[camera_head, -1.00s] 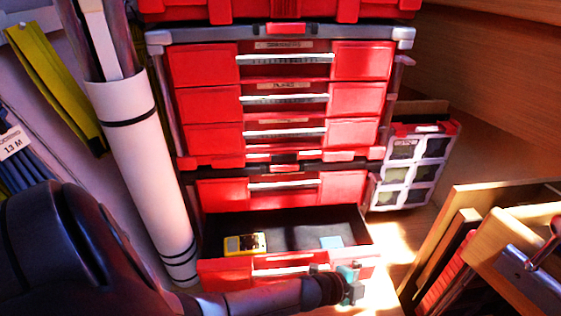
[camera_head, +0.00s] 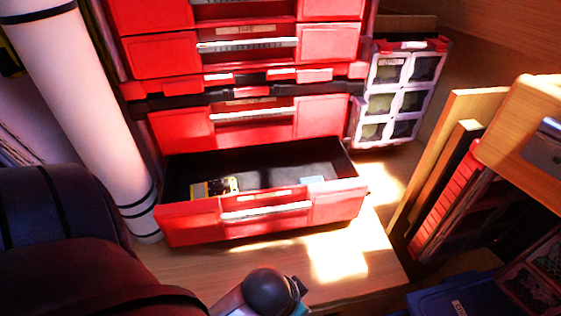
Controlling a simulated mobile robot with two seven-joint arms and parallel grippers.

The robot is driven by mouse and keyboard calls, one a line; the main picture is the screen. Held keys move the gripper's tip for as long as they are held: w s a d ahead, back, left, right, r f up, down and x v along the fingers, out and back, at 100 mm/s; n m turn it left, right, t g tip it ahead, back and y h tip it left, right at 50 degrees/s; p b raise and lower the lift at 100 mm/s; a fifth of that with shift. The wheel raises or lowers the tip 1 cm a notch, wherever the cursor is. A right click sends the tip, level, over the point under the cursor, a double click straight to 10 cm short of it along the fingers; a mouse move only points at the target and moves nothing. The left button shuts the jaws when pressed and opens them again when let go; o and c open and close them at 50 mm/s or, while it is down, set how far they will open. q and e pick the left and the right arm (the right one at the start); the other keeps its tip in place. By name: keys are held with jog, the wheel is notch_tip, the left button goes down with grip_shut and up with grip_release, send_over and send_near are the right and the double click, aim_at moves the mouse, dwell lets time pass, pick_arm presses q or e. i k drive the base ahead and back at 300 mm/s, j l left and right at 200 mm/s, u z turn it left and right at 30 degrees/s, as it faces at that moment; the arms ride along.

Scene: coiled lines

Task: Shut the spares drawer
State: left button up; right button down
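The red bottom drawer (camera_head: 188,222) of the red cabinet stands pulled open; its label is too small to read. Inside it lie a yellow and black device (camera_head: 215,187) at the left and a small pale blue block (camera_head: 313,181) at the right. My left arm comes in from the lower left. Only a bit of my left gripper (camera_head: 300,291) shows at the bottom edge, below and in front of the drawer and apart from it. Its fingers are hidden behind the wrist. My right gripper is out of view.
The closed drawer (camera_head: 180,130) above is flush. A white roll (camera_head: 85,95) stands at the left. A clear-windowed organiser case (camera_head: 400,95) is at the right. Wooden boards (camera_head: 440,150) lean further right. The sunlit wooden surface (camera_head: 345,255) before the drawer is bare.

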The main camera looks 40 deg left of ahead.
aim_at(271, 198)
jog(key=i+u, duration=0.15)
jog(key=u, duration=0.25)
jog(key=i+u, duration=0.15)
jog(key=u, duration=1.15)
